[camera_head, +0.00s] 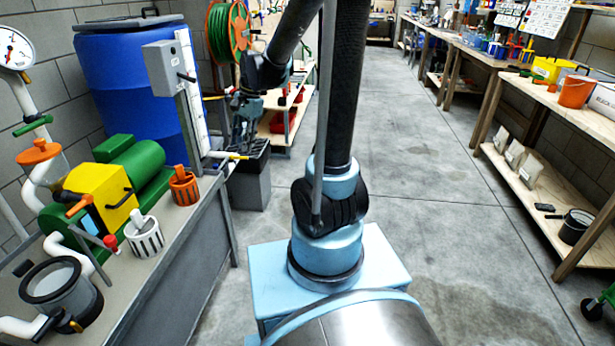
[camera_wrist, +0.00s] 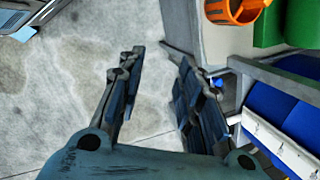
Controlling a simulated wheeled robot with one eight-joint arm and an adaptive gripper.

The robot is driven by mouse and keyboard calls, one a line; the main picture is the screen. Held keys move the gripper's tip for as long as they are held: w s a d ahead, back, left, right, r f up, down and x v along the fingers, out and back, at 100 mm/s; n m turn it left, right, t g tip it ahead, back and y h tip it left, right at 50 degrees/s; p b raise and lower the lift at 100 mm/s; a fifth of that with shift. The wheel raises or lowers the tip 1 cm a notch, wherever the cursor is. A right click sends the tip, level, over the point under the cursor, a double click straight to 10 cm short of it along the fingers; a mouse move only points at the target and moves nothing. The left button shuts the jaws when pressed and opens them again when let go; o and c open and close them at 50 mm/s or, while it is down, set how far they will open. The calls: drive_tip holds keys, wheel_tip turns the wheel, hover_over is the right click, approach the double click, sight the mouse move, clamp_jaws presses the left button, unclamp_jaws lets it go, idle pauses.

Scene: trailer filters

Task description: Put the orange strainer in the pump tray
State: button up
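The orange strainer (camera_head: 184,187), a slotted cup with a handle, stands upright on the grey bench top (camera_head: 178,222), beside the green motor of the pump (camera_head: 135,165). It also shows at the top of the wrist view (camera_wrist: 236,8), cut by the frame edge. My gripper (camera_head: 243,138) is beyond and to the right of the strainer, apart from it, near the bench's far end. In the wrist view my gripper (camera_wrist: 158,58) has its fingers spread with only floor between them. I cannot make out a separate pump tray; the pump stands on the grey bench.
A similar white strainer (camera_head: 145,236) stands nearer on the bench, beside the yellow pump housing (camera_head: 103,193). An open dark-rimmed pot (camera_head: 60,290) is at front left. A blue barrel (camera_head: 125,85) and grey box on a post (camera_head: 165,68) stand behind.

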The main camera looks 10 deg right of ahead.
drive_tip(key=s+d+f+n+t+h, duration=0.1)
drive_tip(key=s+d+n, duration=0.3)
drive_tip(key=s+d, duration=0.4)
drive_tip(key=s+d+f+n+t+h, duration=0.1)
drive_tip(key=s+d+f+n+h, duration=0.1)
drive_tip(key=s+d+n, duration=0.3)
drive_tip(key=s+d, duration=0.4)
drive_tip(key=s, duration=0.4)
drive_tip(key=shift+s+f, duration=0.15)
drive_tip(key=shift+s, duration=0.25)
drive_tip(key=shift+w+f, duration=0.2)
drive_tip(key=shift+w, duration=0.2)
